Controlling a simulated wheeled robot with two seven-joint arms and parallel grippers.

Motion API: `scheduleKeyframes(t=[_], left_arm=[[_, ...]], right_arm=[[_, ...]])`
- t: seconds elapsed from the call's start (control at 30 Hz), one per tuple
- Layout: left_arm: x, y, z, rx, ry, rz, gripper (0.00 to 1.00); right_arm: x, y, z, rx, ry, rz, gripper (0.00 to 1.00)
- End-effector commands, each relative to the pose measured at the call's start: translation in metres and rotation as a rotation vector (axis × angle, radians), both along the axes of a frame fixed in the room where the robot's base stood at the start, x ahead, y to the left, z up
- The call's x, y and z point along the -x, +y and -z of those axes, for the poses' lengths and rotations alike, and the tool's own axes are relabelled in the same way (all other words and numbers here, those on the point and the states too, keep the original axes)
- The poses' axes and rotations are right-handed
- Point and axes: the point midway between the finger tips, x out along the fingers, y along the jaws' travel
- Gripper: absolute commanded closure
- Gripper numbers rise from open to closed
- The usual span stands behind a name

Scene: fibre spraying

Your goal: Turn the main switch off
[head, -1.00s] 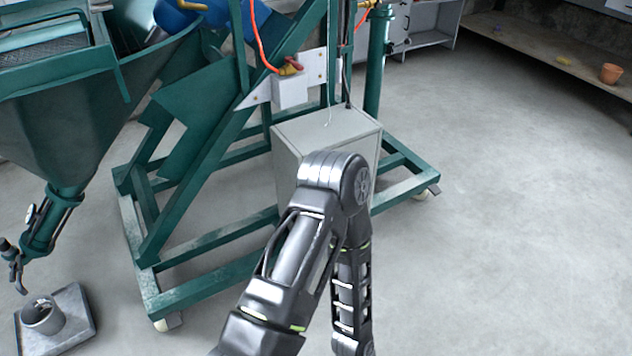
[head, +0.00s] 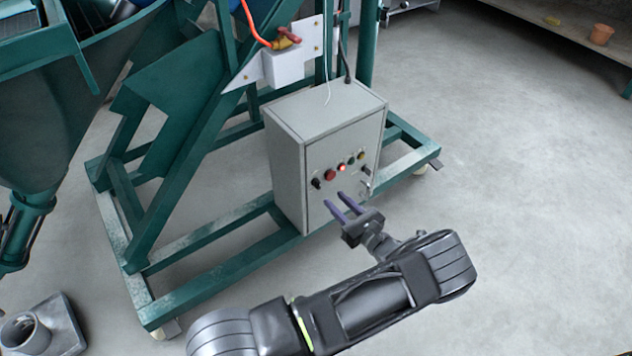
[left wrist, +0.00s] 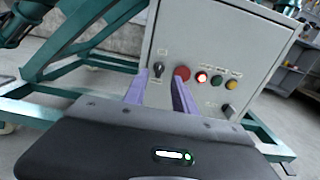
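The grey control box (head: 285,170) stands on the green frame, its front panel facing my left gripper (head: 333,199). The panel has a black rotary switch (head: 316,183) at its left; this switch also shows in the left wrist view (left wrist: 158,69). Another dark switch (left wrist: 228,111) sits at the panel's lower right. I cannot read which label marks the main switch. A large red button (head: 330,174) and a glowing red lamp (left wrist: 201,77) lie between them. My left gripper is open and empty, its two purple fingers (left wrist: 160,90) pointing at the panel. My right gripper is out of view.
The green frame's lower beam (head: 225,225) runs around the box. Green (left wrist: 217,80) and yellow (left wrist: 231,84) indicators are on the panel. Floor to the right is clear.

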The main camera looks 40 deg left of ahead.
Motion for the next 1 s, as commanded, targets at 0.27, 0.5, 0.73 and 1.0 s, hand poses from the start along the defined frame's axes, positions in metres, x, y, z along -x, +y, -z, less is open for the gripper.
scheduleKeyframes(t=[0.27, 0.5, 0.73, 1.0], left_arm=[[-0.001, 0.0, -0.002, -0.006, -0.001, 0.003, 0.67], [-0.004, 0.011, 0.0, -0.004, 0.0, 0.0, 0.67], [-0.013, 0.044, 0.0, -0.004, 0.001, -0.003, 0.67], [-0.022, 0.073, 0.0, 0.0, 0.001, -0.002, 0.67]], right_arm=[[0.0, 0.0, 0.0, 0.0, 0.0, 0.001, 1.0], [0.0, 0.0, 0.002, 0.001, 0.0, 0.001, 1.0], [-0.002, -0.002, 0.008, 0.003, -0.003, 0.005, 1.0], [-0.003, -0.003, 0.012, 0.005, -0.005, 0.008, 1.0]])
